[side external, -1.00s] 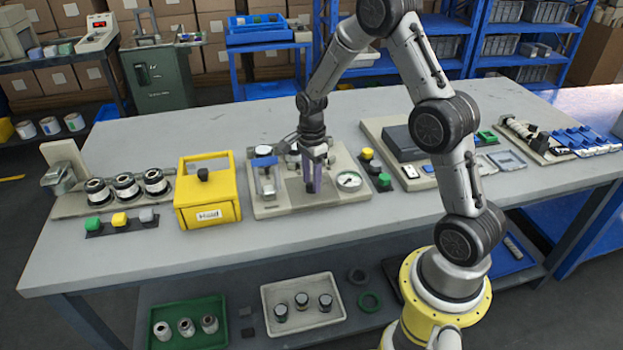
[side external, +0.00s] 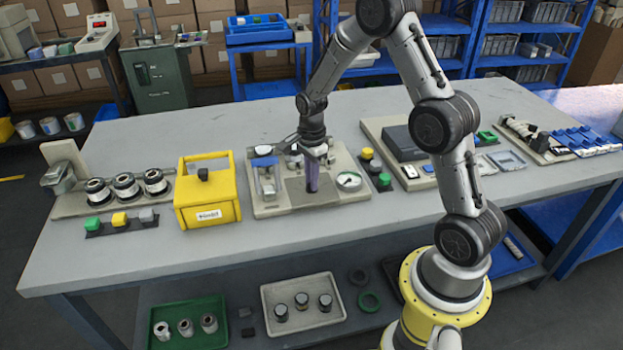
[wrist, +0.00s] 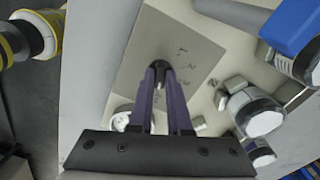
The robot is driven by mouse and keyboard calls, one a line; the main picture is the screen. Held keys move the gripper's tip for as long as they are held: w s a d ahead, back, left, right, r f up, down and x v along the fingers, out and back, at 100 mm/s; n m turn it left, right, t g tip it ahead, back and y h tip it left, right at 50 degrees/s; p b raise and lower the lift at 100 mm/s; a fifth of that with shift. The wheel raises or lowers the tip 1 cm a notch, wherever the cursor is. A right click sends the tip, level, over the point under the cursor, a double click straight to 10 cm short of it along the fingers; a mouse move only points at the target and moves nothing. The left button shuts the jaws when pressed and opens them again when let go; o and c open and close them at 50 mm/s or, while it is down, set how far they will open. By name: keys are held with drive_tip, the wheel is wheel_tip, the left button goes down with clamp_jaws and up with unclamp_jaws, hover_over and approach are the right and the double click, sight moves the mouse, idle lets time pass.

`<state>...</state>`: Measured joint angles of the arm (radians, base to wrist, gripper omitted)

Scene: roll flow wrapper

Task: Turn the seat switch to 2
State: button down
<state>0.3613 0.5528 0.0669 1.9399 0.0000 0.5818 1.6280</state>
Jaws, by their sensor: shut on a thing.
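My gripper (side external: 312,188) points straight down over the grey plate (side external: 296,192) on the beige machine board, in the middle of the table. In the wrist view its purple fingers (wrist: 160,70) come together on a small dark switch knob (wrist: 159,65) standing on the grey plate (wrist: 205,62). The fingers hide most of the knob, so I cannot tell which mark it points at. Small marks, seemingly 1, 2 and 3, are printed in a row on the plate beside the fingertips.
A round white gauge (side external: 349,181) stands close to the right of my fingers. A blue-topped clamp (side external: 265,170) and white-capped cylinders are to the left. A yellow box (side external: 208,203) stands further left. Yellow and green buttons (side external: 384,180) lie to the right.

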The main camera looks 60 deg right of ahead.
drive_tip(key=n, duration=0.4)
drive_tip(key=shift+n, duration=0.4)
drive_tip(key=n, duration=1)
drive_tip(key=shift+r+n, duration=0.1)
drive_tip(key=shift+n, duration=0.3)
drive_tip(key=n, duration=0.4)
drive_tip(key=shift+n, duration=0.4)
drive_tip(key=c, duration=0.9)
unclamp_jaws()
drive_tip(key=shift+o, duration=0.2)
